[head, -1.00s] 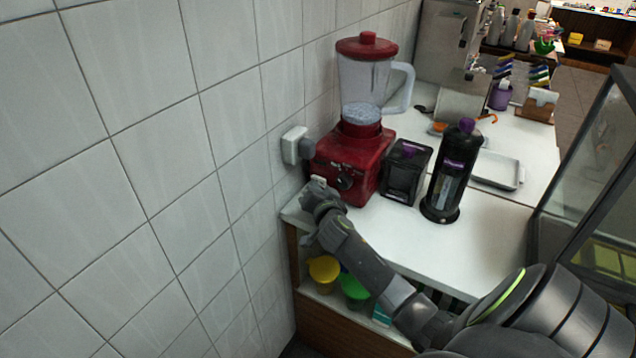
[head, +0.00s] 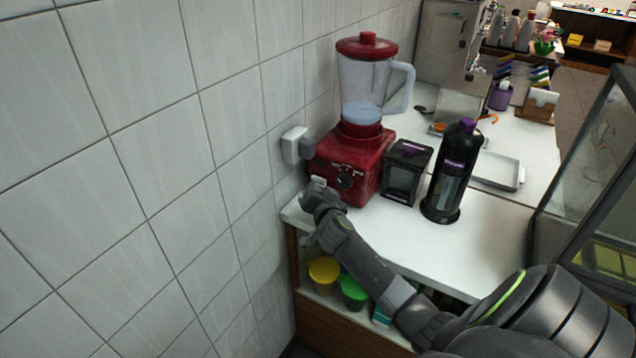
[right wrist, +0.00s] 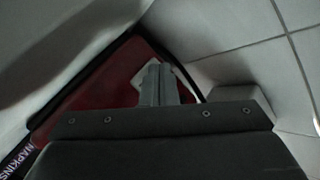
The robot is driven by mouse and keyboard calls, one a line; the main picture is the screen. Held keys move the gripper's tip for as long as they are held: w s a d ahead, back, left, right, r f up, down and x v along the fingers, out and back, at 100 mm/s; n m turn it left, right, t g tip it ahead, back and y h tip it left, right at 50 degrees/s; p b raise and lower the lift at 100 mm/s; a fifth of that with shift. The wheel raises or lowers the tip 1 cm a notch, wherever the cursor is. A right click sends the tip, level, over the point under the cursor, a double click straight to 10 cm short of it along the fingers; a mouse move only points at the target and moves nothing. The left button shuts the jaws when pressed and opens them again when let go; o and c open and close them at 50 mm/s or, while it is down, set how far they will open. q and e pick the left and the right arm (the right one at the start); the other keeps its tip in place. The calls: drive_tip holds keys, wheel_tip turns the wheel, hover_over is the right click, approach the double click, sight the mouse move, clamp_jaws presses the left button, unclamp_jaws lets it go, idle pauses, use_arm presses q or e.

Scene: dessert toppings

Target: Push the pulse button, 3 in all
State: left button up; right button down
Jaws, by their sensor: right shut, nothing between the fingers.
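The red blender (head: 350,160) stands on the counter by the tiled wall, with its lid on and pale blue contents low in its clear jar (head: 362,90). A dark round knob (head: 344,182) shows on the front of its base. My right gripper (head: 318,184) is at the front left of the base, left of the knob. In the right wrist view its shut, empty fingers (right wrist: 158,84) point at the red base (right wrist: 100,98), in front of a pale panel. I cannot make out the pulse button, and whether the fingertips touch the base is unclear. My left gripper is not in view.
A white wall socket (head: 294,146) is left of the blender. A black napkin box (head: 405,172) and a tall black bottle (head: 455,172) stand to its right. Yellow (head: 323,269) and green (head: 353,291) cups are below the counter. The front of the white counter (head: 470,250) is clear.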

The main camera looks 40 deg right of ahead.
drive_tip(key=shift+s+a, duration=0.2)
drive_tip(key=shift+a, duration=0.25)
drive_tip(key=shift+s+a, duration=0.35)
drive_tip(key=shift+a, duration=0.45)
drive_tip(key=shift+s+a, duration=0.3)
drive_tip(key=shift+a, duration=0.45)
drive_tip(key=shift+s+a, duration=0.35)
drive_tip(key=shift+a, duration=0.45)
